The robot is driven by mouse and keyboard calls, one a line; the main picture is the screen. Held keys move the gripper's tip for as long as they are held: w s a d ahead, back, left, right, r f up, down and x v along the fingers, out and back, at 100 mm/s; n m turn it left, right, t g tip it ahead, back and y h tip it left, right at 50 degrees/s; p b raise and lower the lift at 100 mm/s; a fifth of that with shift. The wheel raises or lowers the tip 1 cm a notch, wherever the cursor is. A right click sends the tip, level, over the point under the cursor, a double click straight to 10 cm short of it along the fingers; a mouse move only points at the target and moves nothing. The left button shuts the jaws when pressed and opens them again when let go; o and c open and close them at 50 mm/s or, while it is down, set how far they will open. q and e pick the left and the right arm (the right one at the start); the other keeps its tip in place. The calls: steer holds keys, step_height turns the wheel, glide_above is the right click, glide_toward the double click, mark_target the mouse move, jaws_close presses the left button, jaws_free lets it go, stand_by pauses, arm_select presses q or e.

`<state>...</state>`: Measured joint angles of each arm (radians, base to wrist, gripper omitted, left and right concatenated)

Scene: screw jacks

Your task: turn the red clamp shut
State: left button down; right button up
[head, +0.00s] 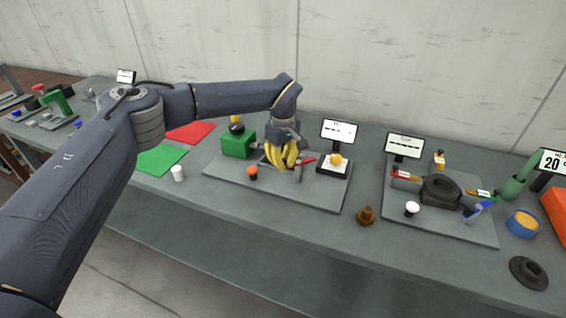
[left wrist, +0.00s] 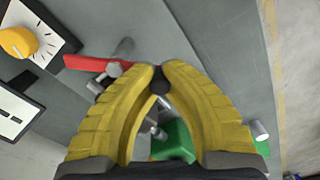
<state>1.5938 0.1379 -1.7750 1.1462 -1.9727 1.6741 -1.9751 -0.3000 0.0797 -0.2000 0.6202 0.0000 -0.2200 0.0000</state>
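The red clamp's bar (head: 308,161) is on the grey board in the middle of the bench. In the left wrist view the red bar (left wrist: 92,63) runs from upper left to the fingertips, by a grey post. My left gripper (head: 280,162), with yellow fingers, reaches down at the bar's left end. In the left wrist view its fingertips (left wrist: 160,72) nearly meet, with a small dark knob (left wrist: 160,82) between them that seems to be the bar's end. The fingers hide part of that end. My right gripper is not in view.
An orange dial (head: 336,159) and a small sign (head: 339,130) are on the right. A red-orange knob (head: 252,171) is at the front left. A brown piece (head: 366,215) stands right of the board.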

arm_select(q)
steer(key=shift+s, duration=0.1)
stand_by(0.3)
steer(key=s+d+n, duration=0.2)
steer(key=d+n, duration=0.5)
steer(key=n, duration=1)
steer(key=shift+s+n, duration=0.3)
steer(key=shift+n, duration=0.1)
steer(key=shift+d, duration=0.1)
stand_by(0.3)
steer(key=c, duration=1.3)
jaws_free()
steer(key=shift+o, duration=0.2)
step_height(320, 180, up, 12)
